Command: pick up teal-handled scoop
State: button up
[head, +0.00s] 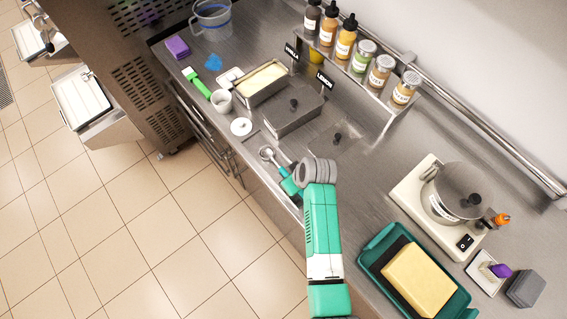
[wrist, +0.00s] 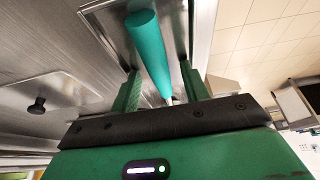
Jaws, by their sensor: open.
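My gripper (head: 290,184) is over the handle end and hides most of the handle there. In the wrist view the teal handle (wrist: 150,48) runs lengthwise between the two green fingers of my gripper (wrist: 160,82). The fingers are apart, with a gap on both sides of the handle. The scoop's bowl is out of the wrist view.
Steel pans with a lid (head: 294,112) and a white cup (head: 222,100) stand beyond the scoop. A teal tray (head: 373,256) with a yellow block and a pot (head: 452,190) are at right. The counter's front edge is close to my gripper.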

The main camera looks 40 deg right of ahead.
grip_shut()
